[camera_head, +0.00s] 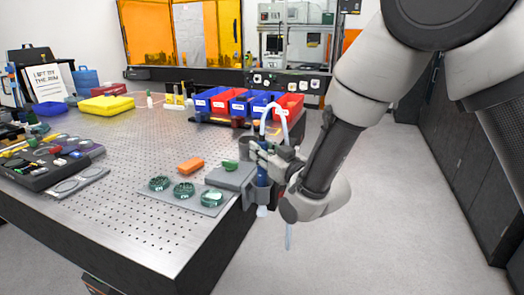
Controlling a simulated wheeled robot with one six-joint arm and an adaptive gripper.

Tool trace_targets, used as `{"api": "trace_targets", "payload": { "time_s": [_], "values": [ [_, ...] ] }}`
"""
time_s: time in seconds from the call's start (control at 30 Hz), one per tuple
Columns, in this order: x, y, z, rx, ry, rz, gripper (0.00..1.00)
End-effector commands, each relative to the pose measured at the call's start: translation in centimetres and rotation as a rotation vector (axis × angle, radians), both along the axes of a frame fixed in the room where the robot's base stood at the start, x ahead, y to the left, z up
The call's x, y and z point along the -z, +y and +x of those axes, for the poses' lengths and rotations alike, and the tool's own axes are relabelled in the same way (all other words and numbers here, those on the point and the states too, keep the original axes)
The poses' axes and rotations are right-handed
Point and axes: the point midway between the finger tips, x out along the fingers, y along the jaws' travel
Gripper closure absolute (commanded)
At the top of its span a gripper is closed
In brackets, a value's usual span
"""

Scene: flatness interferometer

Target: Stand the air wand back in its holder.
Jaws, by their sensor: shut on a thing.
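The air wand (262,176) has a blue body, upright, at the right edge of the perforated table. A pale hose (272,108) arches above it, and a pale end (262,211) shows below. My gripper (259,152) is shut on the wand near its upper part. A grey holder (247,193) is at the table's edge, right beside and around the lower part of the wand in the picture. Whether the wand is seated in the holder or in front of it, I cannot tell. My arm hides the right side of this spot.
On the table (130,190), a grey block (231,178) bearing a green piece stands left of the wand. A plate with round green optics (184,190) and an orange block (191,165) lie further left. Blue and red bins (240,104) stand behind. The floor (400,220) at right is clear.

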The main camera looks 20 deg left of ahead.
Motion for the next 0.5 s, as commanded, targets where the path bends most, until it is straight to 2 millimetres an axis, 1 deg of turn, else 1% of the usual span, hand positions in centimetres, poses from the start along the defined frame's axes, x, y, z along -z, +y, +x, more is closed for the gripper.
{"api": "trace_targets", "payload": {
  "time_s": [0.03, 0.07, 0.1, 0.17, 0.2, 0.5],
  "values": [
    [-0.04, 0.01, 0.01, 0.0, -0.001, 0.001, 0.99],
    [-0.04, 0.01, 0.01, 0.0, -0.001, 0.001, 0.72],
    [-0.04, 0.01, 0.01, 0.0, -0.001, 0.001, 0.64],
    [-0.05, 0.01, 0.01, 0.0, -0.001, 0.001, 0.53],
    [-0.04, 0.01, 0.01, 0.0, -0.001, 0.001, 0.5],
    [0.0, -0.12, -0.09, 0.0, 0.0, 0.0, 0.5]
  ]
}}
